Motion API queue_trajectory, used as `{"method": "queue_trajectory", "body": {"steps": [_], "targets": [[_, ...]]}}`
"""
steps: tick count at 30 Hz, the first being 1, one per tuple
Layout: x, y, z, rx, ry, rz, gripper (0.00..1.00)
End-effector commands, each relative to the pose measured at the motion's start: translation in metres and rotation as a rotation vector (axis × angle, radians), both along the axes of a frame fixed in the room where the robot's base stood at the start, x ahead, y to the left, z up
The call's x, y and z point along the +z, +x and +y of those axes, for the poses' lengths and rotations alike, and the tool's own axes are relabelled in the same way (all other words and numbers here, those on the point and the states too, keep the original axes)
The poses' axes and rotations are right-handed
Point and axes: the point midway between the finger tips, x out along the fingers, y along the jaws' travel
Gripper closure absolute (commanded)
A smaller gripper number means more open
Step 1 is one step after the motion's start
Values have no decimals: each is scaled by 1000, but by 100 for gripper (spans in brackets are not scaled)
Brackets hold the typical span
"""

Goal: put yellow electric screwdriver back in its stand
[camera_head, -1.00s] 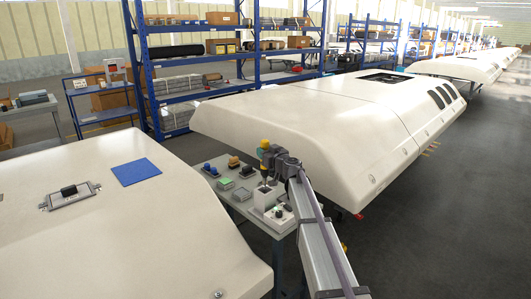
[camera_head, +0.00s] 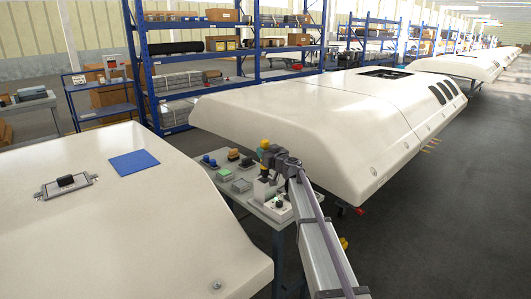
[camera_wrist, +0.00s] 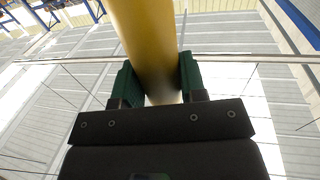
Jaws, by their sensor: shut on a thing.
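The yellow electric screwdriver (camera_head: 265,144) is upright in my gripper (camera_head: 270,157), above the small work table. In the wrist view its yellow body (camera_wrist: 146,35) runs between the green finger pads of my gripper (camera_wrist: 160,80), which is shut on it. A pale block-shaped stand (camera_head: 262,190) is on the table directly below the screwdriver. The screwdriver's dark lower end is close to the top of the stand; I cannot tell whether the tip is inside it. My gripper and arm hide part of the screwdriver.
On the table, a green box (camera_head: 241,186) and several small parts sit left of the stand. Large white shells (camera_head: 290,120) lie close behind and to the left.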

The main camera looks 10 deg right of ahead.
Motion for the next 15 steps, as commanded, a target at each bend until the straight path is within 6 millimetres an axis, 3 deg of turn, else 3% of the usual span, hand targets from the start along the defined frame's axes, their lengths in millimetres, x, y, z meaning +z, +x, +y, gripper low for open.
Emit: {"method": "queue_trajectory", "body": {"steps": [15], "targets": [[-29, 0, 0, 0, 0, 0, 95]]}}
